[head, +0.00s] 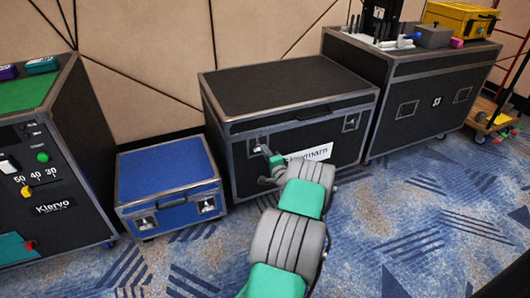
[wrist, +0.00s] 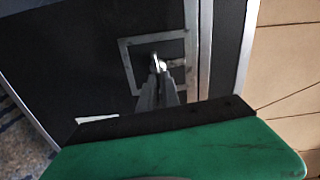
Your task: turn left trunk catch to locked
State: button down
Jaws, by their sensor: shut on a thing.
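The black trunk (head: 295,83) with grey metal edges stands against the wall in the middle of the head view. Its left catch (head: 257,144) sits in a metal plate on the front, near the upper left corner, and is partly hidden by my gripper. My gripper (head: 270,158) reaches the catch from the front. In the wrist view, the catch plate (wrist: 127,62) frames a small bright metal piece, and the fingers of my gripper (wrist: 160,73) are shut on it. Whether the catch has turned cannot be told. The right catch (head: 351,121) is free.
A blue case (head: 168,172) stands left of the trunk. A black cabinet (head: 75,140) with a green top is further left. A larger black case (head: 425,100) stands close on the right, with a yellow box (head: 458,20) on it. Carpet in front is clear.

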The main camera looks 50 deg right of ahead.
jog(key=shift+w+a+m, duration=0.2)
jog(key=shift+m, duration=0.3)
jog(key=c, duration=1.8)
grip_release()
jog(key=shift+w+a+f, duration=0.1)
jog(key=shift+o, duration=1.1)
jog(key=shift+s+d, duration=0.25)
jog(key=shift+s, duration=0.05)
jog(key=p+v, duration=0.2)
jog(key=v, duration=0.5)
jog(key=shift+s+a, duration=0.2)
jog(key=shift+s, duration=0.15)
